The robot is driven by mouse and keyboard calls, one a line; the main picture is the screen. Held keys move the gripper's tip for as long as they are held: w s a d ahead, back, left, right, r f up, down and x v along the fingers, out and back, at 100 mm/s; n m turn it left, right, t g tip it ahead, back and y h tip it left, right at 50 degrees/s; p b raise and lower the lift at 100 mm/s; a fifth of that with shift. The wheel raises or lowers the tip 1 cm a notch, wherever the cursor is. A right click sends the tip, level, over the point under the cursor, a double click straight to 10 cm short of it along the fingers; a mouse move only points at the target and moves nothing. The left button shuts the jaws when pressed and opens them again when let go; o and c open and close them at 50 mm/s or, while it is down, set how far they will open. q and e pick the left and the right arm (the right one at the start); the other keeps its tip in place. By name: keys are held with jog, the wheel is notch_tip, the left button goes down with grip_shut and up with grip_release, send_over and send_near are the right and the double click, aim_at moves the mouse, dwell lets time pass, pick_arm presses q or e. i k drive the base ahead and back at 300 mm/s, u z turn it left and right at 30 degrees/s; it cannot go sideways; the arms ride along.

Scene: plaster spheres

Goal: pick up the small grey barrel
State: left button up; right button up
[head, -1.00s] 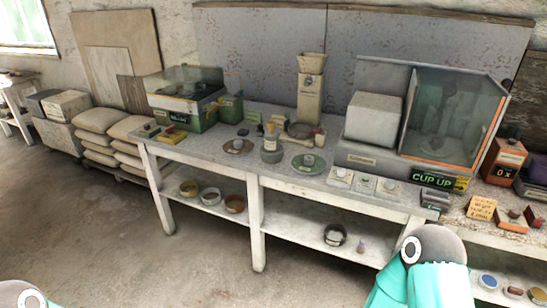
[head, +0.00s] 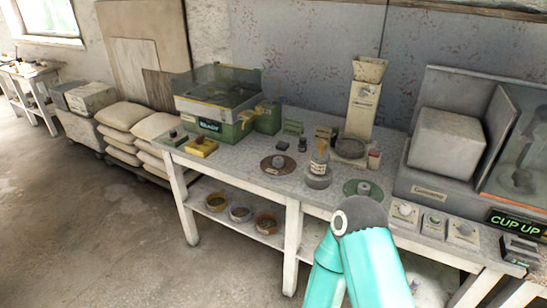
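No object is clearly a small grey barrel at this size. Several small grey pieces stand on the white workbench (head: 232,170): a grey piece on a brown disc (head: 267,166), a grey cylinder on a green disc (head: 363,187), and a small dark grey cylinder (head: 302,145) behind. A squat grey round base (head: 318,181) sits under or in front of an orange-topped bottle (head: 320,157). I cannot tell which is the barrel. My teal arm links rise at the lower centre-right, hiding part of the bench front. Neither gripper shows.
A green machine with a clear lid (head: 218,101) stands at the bench's left end. A grey block (head: 446,144) and glass case (head: 520,135) stand right. Bowls (head: 266,222) sit on the lower shelf. Stacked sacks (head: 122,117) lie left. The floor (head: 90,235) in front is clear.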

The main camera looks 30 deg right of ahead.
aim_at(319, 173)
jog(key=i, duration=0.95)
jog(key=z, duration=0.8)
jog(key=i, duration=0.6)
jog(key=z, duration=0.4)
jog(key=k, duration=0.85)
jog(key=z, duration=0.2)
jog(key=i, duration=1.15)
jog(key=u, duration=0.1)
